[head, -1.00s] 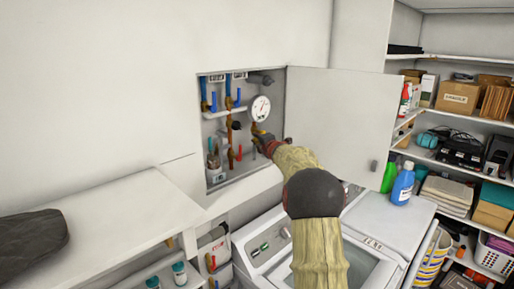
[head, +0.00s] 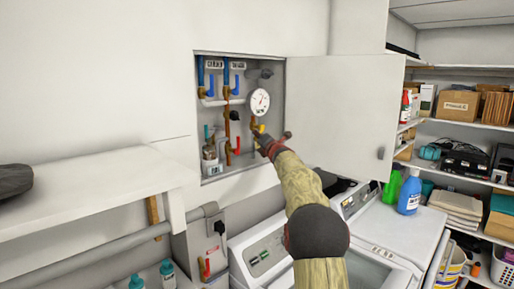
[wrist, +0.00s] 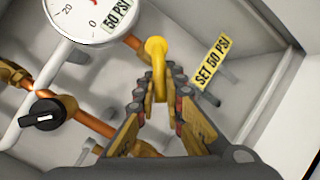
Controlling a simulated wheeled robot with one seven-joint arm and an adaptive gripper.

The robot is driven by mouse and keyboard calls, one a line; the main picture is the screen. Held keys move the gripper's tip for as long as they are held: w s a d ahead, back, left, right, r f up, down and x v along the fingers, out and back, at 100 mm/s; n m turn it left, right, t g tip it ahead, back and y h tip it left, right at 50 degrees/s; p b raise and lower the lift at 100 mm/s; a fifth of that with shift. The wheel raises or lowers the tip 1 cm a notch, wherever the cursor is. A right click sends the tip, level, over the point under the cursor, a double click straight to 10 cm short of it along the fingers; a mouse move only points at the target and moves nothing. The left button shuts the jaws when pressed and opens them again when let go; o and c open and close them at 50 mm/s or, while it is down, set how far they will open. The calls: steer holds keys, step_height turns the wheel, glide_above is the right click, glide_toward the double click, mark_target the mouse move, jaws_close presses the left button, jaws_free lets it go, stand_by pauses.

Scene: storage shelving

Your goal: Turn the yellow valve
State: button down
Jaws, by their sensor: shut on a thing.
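The yellow valve (wrist: 155,50) is a small yellow handle with a rounded end, below the white pressure gauge in the wrist view. In the head view it shows as a small yellow spot (head: 261,128) inside the open wall cabinet (head: 215,173). My gripper (wrist: 160,84) is shut on the valve, with the fingertips on both sides of its lower part and the rounded end standing out beyond them. In the head view my gripper (head: 265,141) reaches into the cabinet and partly hides the valve.
The gauge (head: 259,102) and copper pipes lie close to my gripper. A black knob (wrist: 42,115) sits at the left in the wrist view. The open cabinet door (head: 345,120) stands to the right. A washing machine (head: 262,250) and a blue bottle (head: 409,192) are below.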

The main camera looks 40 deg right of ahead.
steer(key=shift+w+d+f+n+t+y+b, duration=0.1)
steer(key=shift+d+f+n+t+y+b, duration=0.45)
steer(key=shift+n+b, duration=1.5)
steer(key=shift+w+d+f+n+t+y+b, duration=0.2)
steer(key=shift+d+n+t+y+b, duration=0.6)
steer(key=shift+n+b, duration=1.25)
steer(key=shift+s+d+f+n+t+y+b, duration=0.1)
steer(key=shift+d+f+n+t+y+b, duration=0.6)
steer(key=shift+n+b, duration=1.35)
steer(key=shift+a+r+n+h+p, duration=0.15)
steer(key=shift+r+n+h+p, duration=0.1)
steer(key=shift+r+n+p, duration=0.15)
steer(key=shift+f, duration=0.1)
steer(key=c, duration=2.1)
jaws_free()
steer(key=shift+o, duration=1.1)
steer(key=shift+t, duration=0.25)
steer(key=shift+s, duration=0.2)
